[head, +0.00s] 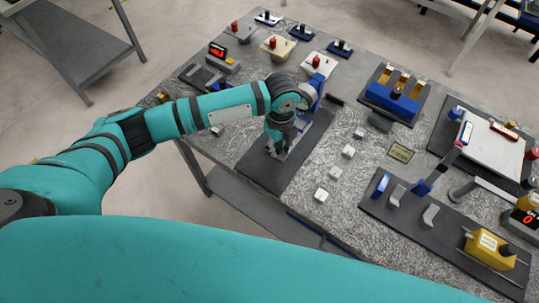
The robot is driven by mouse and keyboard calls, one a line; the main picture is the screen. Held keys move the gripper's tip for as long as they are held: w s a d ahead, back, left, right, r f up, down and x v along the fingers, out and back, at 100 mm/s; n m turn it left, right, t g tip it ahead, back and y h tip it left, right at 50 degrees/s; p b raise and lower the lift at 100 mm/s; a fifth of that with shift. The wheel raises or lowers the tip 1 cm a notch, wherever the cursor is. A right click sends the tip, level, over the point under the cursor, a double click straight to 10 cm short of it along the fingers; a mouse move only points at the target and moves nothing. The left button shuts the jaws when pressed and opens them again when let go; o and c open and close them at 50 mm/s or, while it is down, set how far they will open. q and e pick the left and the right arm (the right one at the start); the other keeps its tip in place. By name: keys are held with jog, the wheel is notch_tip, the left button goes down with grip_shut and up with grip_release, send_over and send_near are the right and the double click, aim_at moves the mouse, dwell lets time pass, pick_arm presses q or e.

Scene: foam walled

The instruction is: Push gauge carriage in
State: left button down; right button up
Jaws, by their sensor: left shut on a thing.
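My left gripper (281,150) reaches in from the left, pointing down at a long dark base plate (307,152) near the table's front edge. Its fingers are shut on a small part low over the plate, which I take to be the gauge carriage. The fingers hide most of that part, so its shape and its place along its travel cannot be told. A blue upright part shows just behind my wrist, at the plate's far end. My right gripper is not in view.
Several small pale blocks (335,172) lie right of the plate. A blue fixture (390,99) stands behind them. At right are a dark board with blue and grey pieces, a yellow box (489,249) and a white panel (490,142). Red-knobbed fixtures line the back left.

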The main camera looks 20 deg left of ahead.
pick_arm(q)
jog(key=shift+w+d, duration=0.2)
jog(key=shift+w, duration=0.35)
jog(key=shift+s+r, duration=0.1)
jog(key=shift+r, duration=0.05)
jog(key=c, duration=1.3)
grip_release()
jog(key=shift+o, duration=1)
jog(key=shift+r, duration=0.15)
notch_tip(320, 180, up, 12)
jog(key=shift+f, duration=0.25)
